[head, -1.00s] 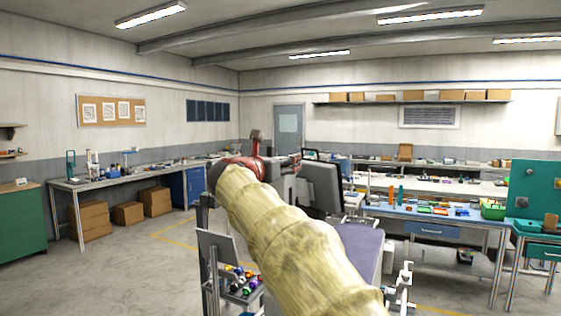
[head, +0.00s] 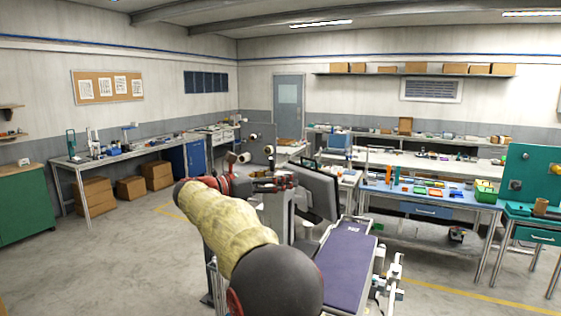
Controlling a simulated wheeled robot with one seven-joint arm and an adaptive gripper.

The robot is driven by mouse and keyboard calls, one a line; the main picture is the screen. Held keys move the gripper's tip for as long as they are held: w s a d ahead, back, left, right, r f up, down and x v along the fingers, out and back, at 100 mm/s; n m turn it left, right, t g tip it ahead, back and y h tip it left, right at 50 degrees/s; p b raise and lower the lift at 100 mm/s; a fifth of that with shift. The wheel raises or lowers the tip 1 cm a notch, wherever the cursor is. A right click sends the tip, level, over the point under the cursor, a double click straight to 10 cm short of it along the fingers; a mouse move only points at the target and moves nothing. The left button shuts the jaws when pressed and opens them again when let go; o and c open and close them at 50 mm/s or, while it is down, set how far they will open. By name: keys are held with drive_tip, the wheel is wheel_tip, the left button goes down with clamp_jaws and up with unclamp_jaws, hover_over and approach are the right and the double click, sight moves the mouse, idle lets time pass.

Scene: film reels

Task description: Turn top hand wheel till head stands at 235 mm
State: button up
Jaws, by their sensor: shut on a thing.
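My arm, in a yellowish sleeve, reaches from the bottom middle of the head view to the machine. My gripper (head: 283,183), small and dark with red parts, is at the upper part of the grey column (head: 277,212) of the machine. It is shut on what seems to be the top hand wheel, but the wheel is too small and too covered to make out. A dark screen or panel (head: 318,190) stands tilted just right of the gripper. No scale or millimetre reading can be read, so the height of the head cannot be told.
A purple-topped bench (head: 345,262) stands right of my arm, with white fittings (head: 391,283) beside it. A blue-drawer workbench (head: 427,210) with small parts is behind it. Another table (head: 98,160) stands along the left wall.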

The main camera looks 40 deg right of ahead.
drive_tip(key=shift+r+m+g+y+p, duration=0.1)
drive_tip(key=shift+m+g+y+p, duration=0.25)
drive_tip(key=shift+m+g+p, duration=1.5)
drive_tip(key=shift+r+n+g+y+p, duration=0.1)
drive_tip(key=shift+n+g+y+p, duration=0.35)
drive_tip(key=shift+p, duration=3)
drive_tip(key=m+g+y+p, duration=0.1)
drive_tip(key=m+g+p, duration=0.1)
drive_tip(key=p, duration=0.9)
drive_tip(key=shift+g+p, duration=0.3)
drive_tip(key=shift+g, duration=0.3)
drive_tip(key=m+g+y+p, duration=0.1)
drive_tip(key=p, duration=0.7)
drive_tip(key=shift+s+m, duration=0.1)
drive_tip(key=shift+m, duration=0.2)
drive_tip(key=shift+f+g+y+p, duration=0.4)
drive_tip(key=shift+y+p, duration=0.1)
drive_tip(key=shift+p, duration=0.9)
drive_tip(key=o, duration=1.2)
drive_tip(key=shift+r+m, duration=0.15)
drive_tip(key=shift+m, duration=0.15)
drive_tip(key=shift+f+t+h+b, duration=0.25)
drive_tip(key=shift+t+h+b, duration=0.05)
drive_tip(key=shift+b, duration=1.6)
drive_tip(key=n+t+h+b, duration=0.2)
drive_tip(key=n+t+b, duration=0.1)
drive_tip(key=b, duration=1.7)
drive_tip(key=shift+n+t+h, duration=0.3)
drive_tip(key=shift+n+t, duration=0.1)
drive_tip(key=shift+t, duration=0.2)
